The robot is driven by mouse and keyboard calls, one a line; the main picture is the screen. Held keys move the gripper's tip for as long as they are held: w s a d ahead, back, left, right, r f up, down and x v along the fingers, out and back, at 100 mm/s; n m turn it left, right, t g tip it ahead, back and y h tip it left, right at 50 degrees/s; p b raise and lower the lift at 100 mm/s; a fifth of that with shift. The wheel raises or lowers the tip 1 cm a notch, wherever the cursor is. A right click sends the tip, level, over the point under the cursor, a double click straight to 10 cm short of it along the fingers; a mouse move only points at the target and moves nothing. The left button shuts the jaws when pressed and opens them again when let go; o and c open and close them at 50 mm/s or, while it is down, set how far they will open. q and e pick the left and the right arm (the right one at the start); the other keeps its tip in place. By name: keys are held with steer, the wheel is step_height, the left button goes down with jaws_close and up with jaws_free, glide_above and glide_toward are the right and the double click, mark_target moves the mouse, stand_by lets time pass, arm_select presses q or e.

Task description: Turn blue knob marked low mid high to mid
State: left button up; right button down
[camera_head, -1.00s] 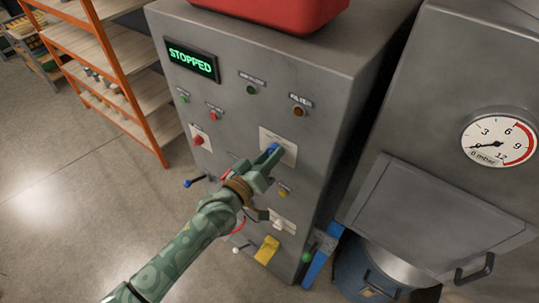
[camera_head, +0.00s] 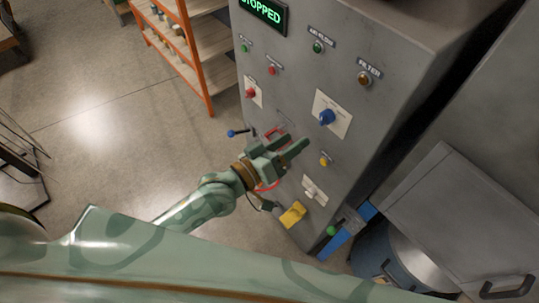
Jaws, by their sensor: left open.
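The blue knob (camera_head: 327,117) sits on a pale label plate (camera_head: 341,126) on the front of the grey control cabinet (camera_head: 291,84). The plate's lettering is too small to read, so I cannot tell which mark the knob points to. My left gripper (camera_head: 296,146) is open and empty, below and to the left of the knob and apart from it. My right gripper is not in view.
Red (camera_head: 250,93), green (camera_head: 317,47), amber (camera_head: 364,79) and yellow (camera_head: 325,161) controls surround the knob. A white switch (camera_head: 313,190) and yellow handle (camera_head: 293,215) sit lower. A blue-tipped lever (camera_head: 233,133) sticks out left. An orange shelf (camera_head: 190,62) stands behind.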

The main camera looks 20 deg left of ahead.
arm_select(q)
steer(key=v, duration=0.6)
steer(key=shift+b, duration=0.35)
